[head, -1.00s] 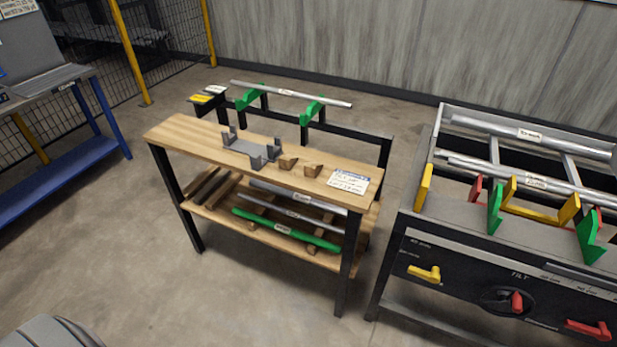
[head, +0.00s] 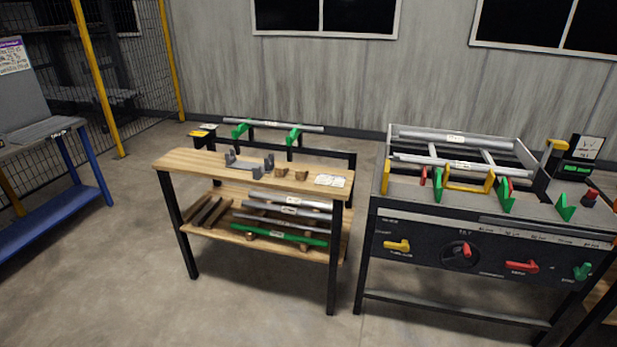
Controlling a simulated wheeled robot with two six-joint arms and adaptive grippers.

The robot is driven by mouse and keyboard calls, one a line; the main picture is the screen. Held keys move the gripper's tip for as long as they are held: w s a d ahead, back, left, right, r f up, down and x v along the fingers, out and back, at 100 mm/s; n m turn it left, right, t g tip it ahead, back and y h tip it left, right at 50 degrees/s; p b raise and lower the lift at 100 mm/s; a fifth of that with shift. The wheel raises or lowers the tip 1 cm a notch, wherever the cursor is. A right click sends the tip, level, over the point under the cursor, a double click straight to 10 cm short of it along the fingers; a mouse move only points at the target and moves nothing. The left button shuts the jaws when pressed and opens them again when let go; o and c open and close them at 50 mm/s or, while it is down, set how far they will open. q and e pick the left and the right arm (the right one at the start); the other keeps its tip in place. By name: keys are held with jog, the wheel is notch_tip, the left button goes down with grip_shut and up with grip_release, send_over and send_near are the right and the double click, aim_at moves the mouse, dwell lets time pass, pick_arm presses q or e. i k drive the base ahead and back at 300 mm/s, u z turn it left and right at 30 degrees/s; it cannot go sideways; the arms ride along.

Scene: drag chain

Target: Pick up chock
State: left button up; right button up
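Two small brown wooden wedge-shaped blocks, which look like chocks, sit on the wooden table top (head: 200,161) in the head view. The left chock (head: 281,172) stands just right of a grey metal bracket (head: 247,166). The right chock (head: 301,175) is a short gap further right, beside a white label card (head: 330,181). Both rest on the table with nothing touching them from above. Neither of my grippers is in view.
The table's lower shelf holds grey bars (head: 290,200) and a green bar (head: 278,235). A black machine bench (head: 440,225) with coloured levers stands to the right. A blue-framed bench (head: 50,225) is at left. The floor in front (head: 250,310) is clear.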

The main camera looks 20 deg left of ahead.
aim_at(301, 175)
jog(key=z, duration=0.7)
jog(key=i, duration=2.05)
jog(key=u, duration=0.55)
